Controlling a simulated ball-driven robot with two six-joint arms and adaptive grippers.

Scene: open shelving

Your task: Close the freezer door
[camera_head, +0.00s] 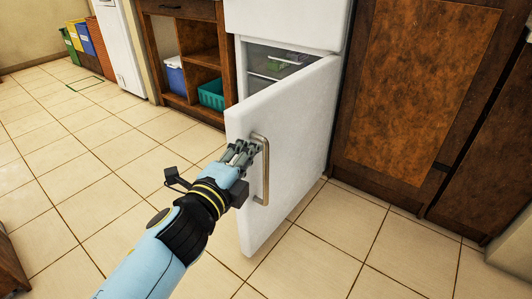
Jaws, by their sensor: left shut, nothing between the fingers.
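The white freezer door (292,130) stands open, swung out into the room from the lower part of the white fridge (285,22). It has a long vertical metal handle (264,165) on its outer face. Behind the door's top edge, part of the freezer inside (277,62) shows, with drawers and some green and purple items. My left gripper (242,150) is shut and empty, at the door's outer face just left of the handle's upper part. I cannot tell whether it touches the door. My right gripper is not in view.
Open wooden shelving (197,58) left of the fridge holds a blue bin (175,77) and a teal basket (212,94). A wooden cabinet (418,85) stands to the right. Several coloured bins stand at the far left. The tiled floor (95,180) is clear around the door.

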